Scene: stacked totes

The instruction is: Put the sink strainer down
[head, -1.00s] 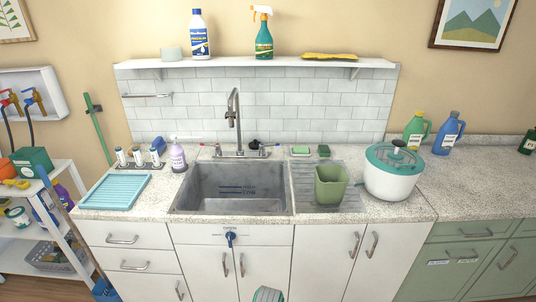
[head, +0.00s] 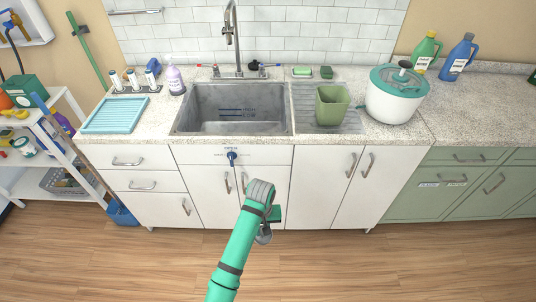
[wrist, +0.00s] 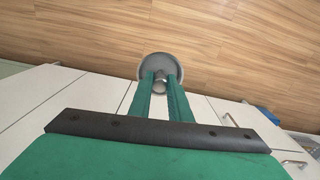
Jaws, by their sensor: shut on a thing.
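The sink strainer (wrist: 161,62) is a round grey metal cup with a small knob, seen in the wrist view beyond the fingertips. My gripper (wrist: 160,84) is shut on its knob, with one green finger on each side. In the head view my gripper (head: 268,222) hangs in front of the white cabinet doors, below the counter edge. There the strainer (head: 264,236) shows as a small grey shape at the fingers, partly hidden by my arm. The sink (head: 232,122) is an empty-looking grey basin set in the counter.
A green cup (head: 332,106) stands on the ribbed drainboard right of the sink, beside a white and teal pot (head: 396,98). A teal tray (head: 116,115) lies at the left. Wood floor (head: 330,265) is clear below.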

